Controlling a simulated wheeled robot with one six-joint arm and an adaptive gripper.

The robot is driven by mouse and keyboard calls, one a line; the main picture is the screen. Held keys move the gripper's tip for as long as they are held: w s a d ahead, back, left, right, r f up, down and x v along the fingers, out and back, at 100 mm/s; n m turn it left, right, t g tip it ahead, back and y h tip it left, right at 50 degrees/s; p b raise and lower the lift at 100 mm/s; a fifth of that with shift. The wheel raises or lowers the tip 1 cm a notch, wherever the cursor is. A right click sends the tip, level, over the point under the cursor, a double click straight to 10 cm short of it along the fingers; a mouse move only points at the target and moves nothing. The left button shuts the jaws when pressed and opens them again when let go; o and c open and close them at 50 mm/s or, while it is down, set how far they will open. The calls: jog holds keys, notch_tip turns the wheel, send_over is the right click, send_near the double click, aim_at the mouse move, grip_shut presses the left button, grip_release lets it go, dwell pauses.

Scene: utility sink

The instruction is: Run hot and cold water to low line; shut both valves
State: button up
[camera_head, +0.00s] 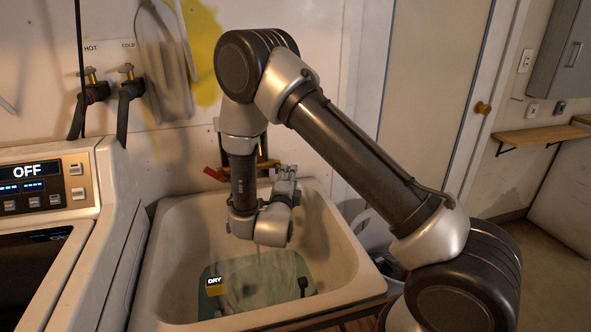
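The utility sink (168,245) stands below the wall with a greenish pool of water (235,275) on its floor. A faint pale streak above the pool may be running water. A yellow-and-black marker reading DRY (214,286) is at the pool's left. A red valve handle (214,174) sticks out left of the brass faucet fittings (263,165). My arm hides most of the faucet, and I see no second handle there. My gripper (286,173) is over the back of the sink, right of the faucet. Its fingers are small and partly hidden; contact is unclear.
Wall taps labelled HOT (92,78) and COLD (127,73) have dark hoses at the upper left. A machine reading OFF (35,170) stands left of the sink. A dark upright piece (303,286) is in the basin. A door (430,90) and open floor are at right.

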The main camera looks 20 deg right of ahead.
jog(key=x, duration=0.5)
jog(key=shift+w, duration=0.3)
grip_shut()
